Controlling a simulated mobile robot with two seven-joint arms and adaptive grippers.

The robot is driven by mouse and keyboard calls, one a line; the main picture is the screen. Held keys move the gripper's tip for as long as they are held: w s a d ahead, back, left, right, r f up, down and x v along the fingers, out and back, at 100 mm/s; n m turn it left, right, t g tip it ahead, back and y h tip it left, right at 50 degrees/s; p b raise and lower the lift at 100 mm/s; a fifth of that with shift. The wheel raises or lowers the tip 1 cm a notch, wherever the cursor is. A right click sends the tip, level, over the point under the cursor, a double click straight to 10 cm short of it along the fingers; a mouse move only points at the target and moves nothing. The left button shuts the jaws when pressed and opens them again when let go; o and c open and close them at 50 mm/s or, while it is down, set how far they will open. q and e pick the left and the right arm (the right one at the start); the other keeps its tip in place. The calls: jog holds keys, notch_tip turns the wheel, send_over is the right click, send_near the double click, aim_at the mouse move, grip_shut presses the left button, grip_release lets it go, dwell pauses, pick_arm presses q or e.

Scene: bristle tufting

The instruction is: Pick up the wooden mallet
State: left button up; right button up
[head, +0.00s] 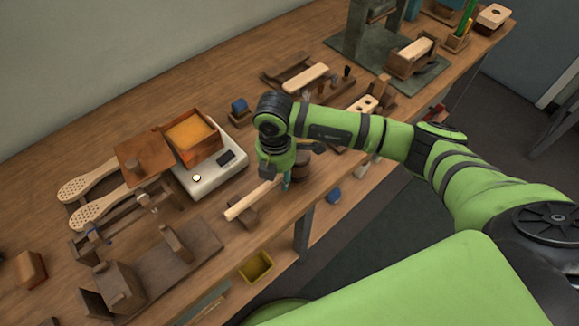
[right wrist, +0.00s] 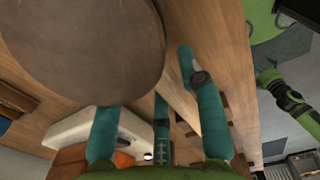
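The wooden mallet's pale handle (head: 250,199) slants across the bench near its front edge, and its dark round head (head: 302,168) is partly hidden behind my right gripper. In the right wrist view the big brown round face (right wrist: 95,45) is close to the camera, and the pale handle (right wrist: 177,98) runs by the teal fingers. My right gripper (head: 286,181) points down at the mallet where handle and head meet. Its fingers are spread, and I see no firm grip. A green arm of mine shows in the right wrist view, but its gripper (right wrist: 266,72) is too small to read.
A white scale (head: 215,172) holding a wooden box of orange material (head: 193,136) stands behind the handle. A small brown block (head: 243,217) sits by the handle. Pale brush blanks (head: 88,184) and wooden fixtures (head: 176,244) lie left. More tools (head: 305,78) stand behind right.

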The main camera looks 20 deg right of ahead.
grip_shut()
jog(key=shift+r, duration=0.15)
